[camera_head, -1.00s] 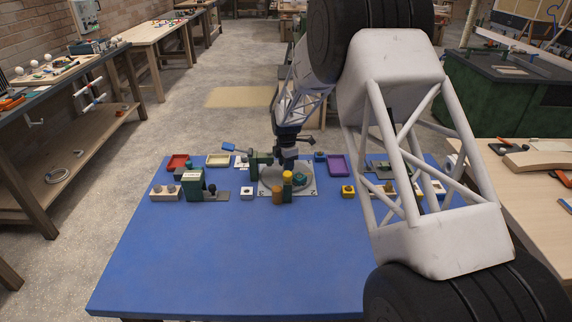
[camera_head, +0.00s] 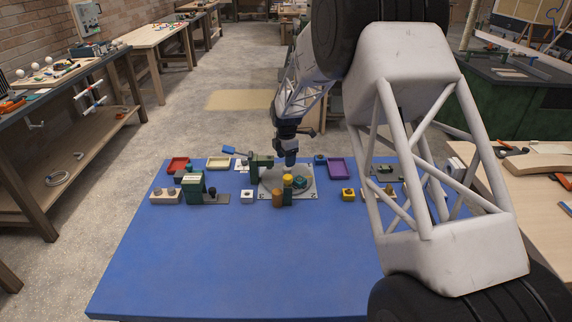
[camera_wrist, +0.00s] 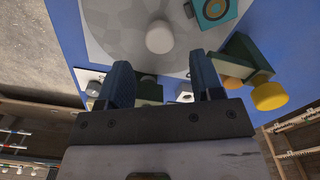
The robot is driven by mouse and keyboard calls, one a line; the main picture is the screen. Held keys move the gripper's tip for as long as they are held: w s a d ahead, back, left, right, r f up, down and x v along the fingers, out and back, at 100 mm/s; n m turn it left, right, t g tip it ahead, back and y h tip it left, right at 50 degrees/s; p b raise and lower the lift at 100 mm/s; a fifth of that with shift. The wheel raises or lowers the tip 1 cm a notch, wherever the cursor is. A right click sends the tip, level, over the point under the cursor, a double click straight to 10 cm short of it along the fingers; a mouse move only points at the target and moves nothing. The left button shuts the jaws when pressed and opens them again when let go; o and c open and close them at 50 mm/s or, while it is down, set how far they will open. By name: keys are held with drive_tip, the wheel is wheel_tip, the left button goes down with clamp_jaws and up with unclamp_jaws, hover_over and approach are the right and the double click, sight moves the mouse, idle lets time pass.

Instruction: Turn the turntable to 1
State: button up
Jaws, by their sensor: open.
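The turntable (camera_head: 269,186) is a round grey disc on a pale plate near the back middle of the blue table. It also fills the top of the wrist view (camera_wrist: 110,30), with a white round knob (camera_wrist: 159,37) standing on it. My gripper (camera_head: 291,162) is over the disc's back part. In the wrist view my gripper (camera_wrist: 163,80) is open and empty, its fingers apart and close to the knob.
A green block (camera_head: 193,187) stands left; red (camera_head: 178,164), cream (camera_head: 218,162) and purple (camera_head: 339,168) trays lie behind. The blue table's front (camera_head: 230,260) is clear.

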drive_tip(key=shift+r, duration=1.7)
drive_tip(key=shift+d, duration=0.1)
drive_tip(key=shift+w+d+f+g+y, duration=0.1)
drive_tip(key=shift+w+d+g+y, duration=0.2)
drive_tip(key=shift+d+y, duration=0.3)
drive_tip(key=shift+w+d+f+g+y, duration=0.15)
drive_tip(key=shift+d+g+y, duration=0.2)
drive_tip(key=shift+y, duration=0.45)
drive_tip(key=shift+w+d+f+g+y, duration=0.1)
drive_tip(key=shift+w+d+g+y, duration=0.2)
drive_tip(key=shift+d+y, duration=0.3)
drive_tip(key=shift+a, duration=0.1)
drive_tip(key=shift+s+f, duration=0.1)
drive_tip(key=shift+x, duration=3.8)
clamp_jaws()
